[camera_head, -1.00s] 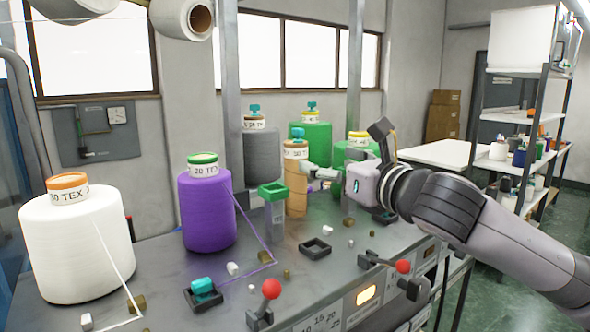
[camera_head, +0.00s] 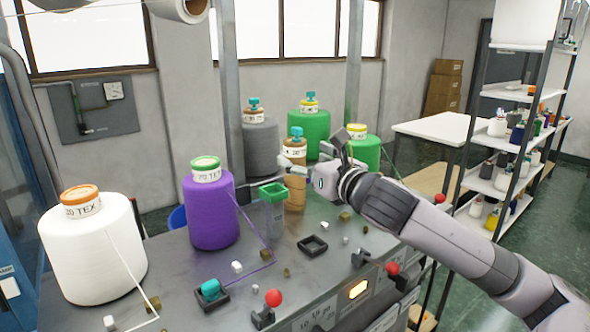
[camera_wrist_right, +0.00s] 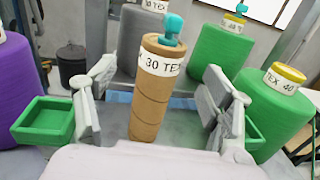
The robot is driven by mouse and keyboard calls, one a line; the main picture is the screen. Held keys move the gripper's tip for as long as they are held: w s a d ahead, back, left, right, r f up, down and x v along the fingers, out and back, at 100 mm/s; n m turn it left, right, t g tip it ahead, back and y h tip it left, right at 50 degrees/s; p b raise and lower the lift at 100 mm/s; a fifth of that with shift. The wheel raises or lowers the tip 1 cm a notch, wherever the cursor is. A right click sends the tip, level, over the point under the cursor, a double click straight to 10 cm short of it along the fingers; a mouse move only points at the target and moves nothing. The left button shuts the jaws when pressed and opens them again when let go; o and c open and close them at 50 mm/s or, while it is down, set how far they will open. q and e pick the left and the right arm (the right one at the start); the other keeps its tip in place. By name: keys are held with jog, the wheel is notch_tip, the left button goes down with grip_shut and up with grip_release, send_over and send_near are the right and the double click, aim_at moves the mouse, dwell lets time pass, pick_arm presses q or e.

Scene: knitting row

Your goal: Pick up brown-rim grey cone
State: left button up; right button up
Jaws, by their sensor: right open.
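The brown-rim grey cone (camera_head: 261,140) stands upright at the back of the grey machine top, with a teal piece on its top. In the right wrist view the grey cone (camera_wrist_right: 128,42) is behind a narrow brown cone (camera_wrist_right: 150,105) marked 30 TEX, which partly hides it. My right gripper (camera_head: 312,168) is open and empty beside the brown cone in the head view. In the right wrist view its fingers (camera_wrist_right: 160,80) are spread to either side of the brown cone, with the grey cone beyond. My left gripper is not in view.
Green cones (camera_head: 310,132) stand right of the grey cone. A purple cone (camera_head: 210,212) and a white cone (camera_head: 95,255) stand at left. A green open box (camera_head: 273,192) is close in front of the brown cone. A metal post (camera_head: 230,100) rises left of the grey cone.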

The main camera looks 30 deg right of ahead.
aim_at(301, 156)
jog(key=w+p, duration=0.1)
jog(key=w, duration=0.2)
jog(key=shift+w+d+f, duration=0.1)
jog(key=shift+w+f, duration=0.05)
jog(key=shift+c, duration=0.2)
jog(key=c, duration=1.1)
